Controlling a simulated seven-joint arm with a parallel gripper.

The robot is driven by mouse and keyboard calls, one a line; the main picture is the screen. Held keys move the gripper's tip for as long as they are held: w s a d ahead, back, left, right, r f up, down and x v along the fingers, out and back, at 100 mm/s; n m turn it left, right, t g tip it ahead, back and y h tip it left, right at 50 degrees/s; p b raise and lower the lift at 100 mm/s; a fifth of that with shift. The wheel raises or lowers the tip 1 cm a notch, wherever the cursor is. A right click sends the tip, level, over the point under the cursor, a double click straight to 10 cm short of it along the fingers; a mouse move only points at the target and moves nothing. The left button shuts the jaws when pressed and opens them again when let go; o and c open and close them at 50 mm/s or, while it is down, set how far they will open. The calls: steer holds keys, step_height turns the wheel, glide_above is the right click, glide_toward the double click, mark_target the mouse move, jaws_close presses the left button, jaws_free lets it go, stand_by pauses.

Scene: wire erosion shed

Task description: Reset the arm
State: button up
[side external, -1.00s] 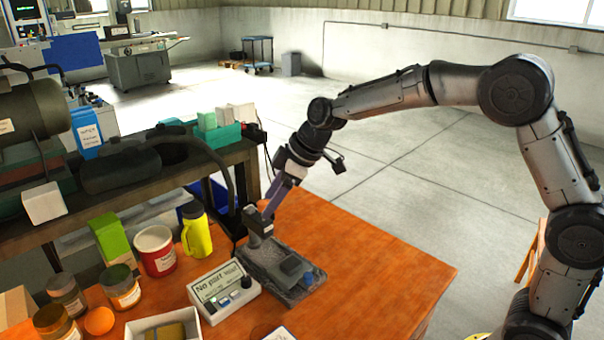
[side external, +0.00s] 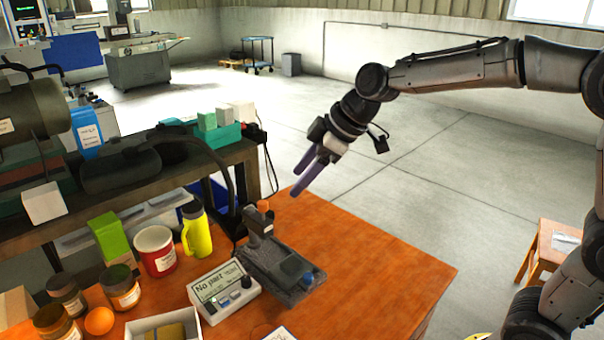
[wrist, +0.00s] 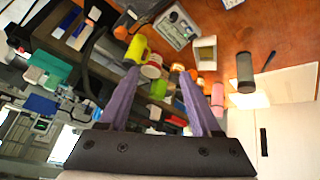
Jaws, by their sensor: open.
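My gripper (side external: 304,180) is open and empty, with its two purple fingers apart. In the side view it hangs in the air above the back edge of the orange table (side external: 380,270), up and to the right of a small grey stand device (side external: 262,240) with an orange top. In the wrist view the fingers of my gripper (wrist: 172,88) point toward the table things, with nothing between the tips that they touch.
A control box (side external: 224,290) reading "No part", a yellow bottle (side external: 196,232), a red mug (side external: 156,250) and several jars stand left of the device. A dark workbench (side external: 200,170) with machinery is behind them. The table's right part is clear.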

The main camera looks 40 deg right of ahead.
steer(key=s+d+r+m+t, duration=0.1)
steer(key=s+r, duration=0.2)
steer(key=s, duration=0.4)
steer(key=s+d+r+m+t, duration=0.1)
steer(key=s+d+r, duration=0.1)
steer(key=s, duration=0.4)
steer(key=s+d+f+m+g+h, duration=0.2)
steer(key=s+f+m, duration=0.4)
steer(key=s, duration=0.8)
step_height(320, 180, down, 3)
steer(key=shift+d+f+m+g+h, duration=0.15)
steer(key=shift+d+m+g+h, duration=0.2)
steer(key=shift+d, duration=0.35)
